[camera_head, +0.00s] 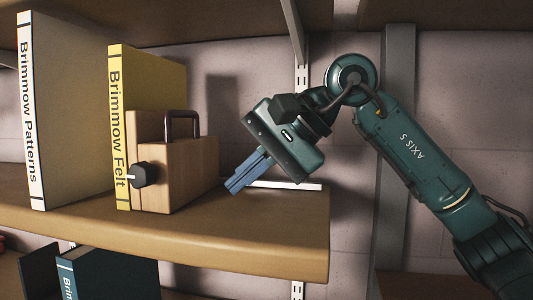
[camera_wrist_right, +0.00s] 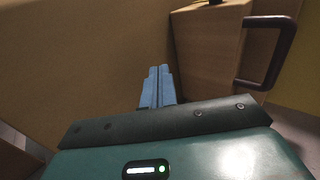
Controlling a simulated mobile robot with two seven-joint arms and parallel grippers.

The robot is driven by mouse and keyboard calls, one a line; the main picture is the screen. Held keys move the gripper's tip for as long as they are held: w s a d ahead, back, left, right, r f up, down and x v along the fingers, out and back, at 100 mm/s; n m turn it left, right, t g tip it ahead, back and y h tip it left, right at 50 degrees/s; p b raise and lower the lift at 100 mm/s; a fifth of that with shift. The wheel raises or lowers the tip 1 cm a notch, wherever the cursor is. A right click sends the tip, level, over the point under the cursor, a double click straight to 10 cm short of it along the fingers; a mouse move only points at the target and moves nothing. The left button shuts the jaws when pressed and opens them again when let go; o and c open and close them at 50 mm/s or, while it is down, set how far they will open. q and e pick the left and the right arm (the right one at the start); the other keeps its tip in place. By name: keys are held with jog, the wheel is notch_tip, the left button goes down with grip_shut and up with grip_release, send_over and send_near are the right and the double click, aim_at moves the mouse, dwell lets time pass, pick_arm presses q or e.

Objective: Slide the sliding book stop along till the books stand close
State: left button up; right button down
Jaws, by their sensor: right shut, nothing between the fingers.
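The sliding book stop (camera_head: 192,165) is a light wooden block with a dark bar handle on top and a black knob at its front. It stands on the shelf against, or very near, the right side of the yellow book "Brimmow Felt" (camera_head: 119,150). The white book "Brimmow Patterns" (camera_head: 30,120) stands upright further left, with a wide gap between the two books. My right gripper (camera_head: 233,187) is shut and empty, its blue fingers just right of the stop. In the wrist view the fingers (camera_wrist_right: 157,80) point beside the wooden stop (camera_wrist_right: 208,55). My left gripper is out of view.
The wooden shelf (camera_head: 270,240) has a front edge and ends to the right of my gripper. A white strip (camera_head: 285,185) lies on it near that end. Dark books (camera_head: 115,275) stand on the shelf below. A grey upright post (camera_head: 395,150) stands behind my right arm.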

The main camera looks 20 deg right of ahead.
aim_at(189, 174)
jog(key=w+a, duration=0.1)
jog(key=w+a+f+p, duration=0.1)
jog(key=a, duration=0.1)
jog(key=w+a, duration=0.1)
jog(key=shift+w+a+f, duration=0.1)
jog(key=shift+a+f, duration=0.15)
jog(key=shift+a, duration=0.1)
jog(key=w+a, duration=0.1)
jog(key=w+a+p, duration=0.1)
jog(key=a+p, duration=0.1)
jog(key=a, duration=0.1)
jog(key=shift+w+a, duration=0.1)
jog(key=shift+w, duration=0.3)
jog(key=shift+s, duration=0.1)
